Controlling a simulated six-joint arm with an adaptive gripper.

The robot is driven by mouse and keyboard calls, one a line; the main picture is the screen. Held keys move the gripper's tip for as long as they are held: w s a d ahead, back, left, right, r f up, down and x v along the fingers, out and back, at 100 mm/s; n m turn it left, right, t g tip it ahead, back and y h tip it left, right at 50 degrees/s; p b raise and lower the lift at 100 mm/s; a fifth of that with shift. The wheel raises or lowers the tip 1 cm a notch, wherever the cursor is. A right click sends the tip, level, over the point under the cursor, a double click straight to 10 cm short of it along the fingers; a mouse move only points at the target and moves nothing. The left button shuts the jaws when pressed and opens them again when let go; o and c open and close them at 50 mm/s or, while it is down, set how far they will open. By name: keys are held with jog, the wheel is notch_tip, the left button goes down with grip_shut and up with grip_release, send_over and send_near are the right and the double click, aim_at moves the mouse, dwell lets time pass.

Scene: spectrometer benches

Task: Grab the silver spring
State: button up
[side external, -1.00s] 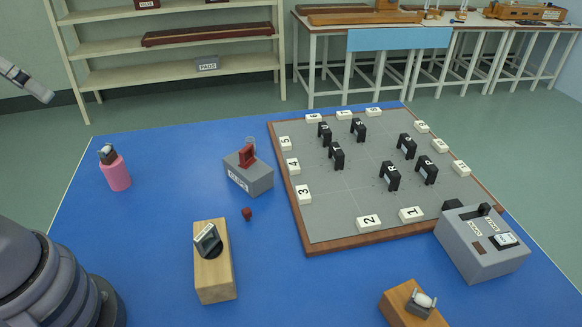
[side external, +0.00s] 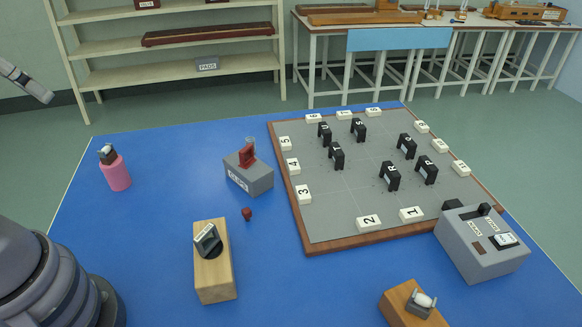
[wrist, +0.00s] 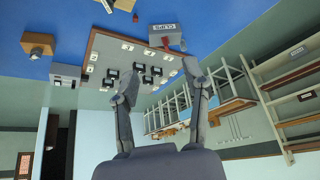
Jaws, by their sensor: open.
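I cannot clearly make out a silver spring. A small pale, shiny piece sits in a dark holder (side external: 107,154) on the pink cylinder (side external: 117,175) at the left, too small to identify. Another whitish rounded piece (side external: 423,299) sits on the wooden block (side external: 400,308) at the front right. My gripper (wrist: 158,82) shows in the wrist view with its two fingers spread wide and nothing between them. It is raised, away from the objects on the table.
A grey box (side external: 250,180) with a red clip (side external: 247,156) stands mid-table. A wooden block (side external: 213,278) holds a dark tilted dial. The grey board (side external: 335,210) carries several black lettered holders and numbered tiles. A grey instrument box (side external: 483,247) stands at right.

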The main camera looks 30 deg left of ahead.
jog(key=w+d+f+n+g+h, duration=0.2)
jog(key=w+d+n+g+h, duration=0.35)
jog(key=w, duration=0.65)
jog(key=w+f+n+t+h, duration=0.2)
jog(key=w+f+n+h, duration=0.15)
jog(key=w, duration=0.45)
jog(key=w+f+n+t+h, duration=0.1)
jog(key=w+f+n+h, duration=0.3)
jog(key=w, duration=0.3)
jog(key=w+a+f+n+t, duration=0.9)
jog(key=w+f+n, duration=0.3)
jog(key=f, duration=0.1)
jog(key=a+f+n+t+y, duration=0.1)
jog(key=f, duration=0.4)
jog(key=w+a+f+n+t+y, duration=0.1)
jog(key=a+f+n, duration=0.1)
jog(key=f, duration=0.4)
jog(key=a+f+n+t+y, duration=0.1)
jog(key=a+f+y, duration=0.1)
jog(key=f, duration=0.3)
jog(key=shift+w+a+f+n+t, duration=0.15)
jog(key=shift+w+f+n+t, duration=0.1)
jog(key=shift+w+f+n, duration=0.15)
jog(key=x, duration=0.6)
jog(key=shift+w, duration=0.2)
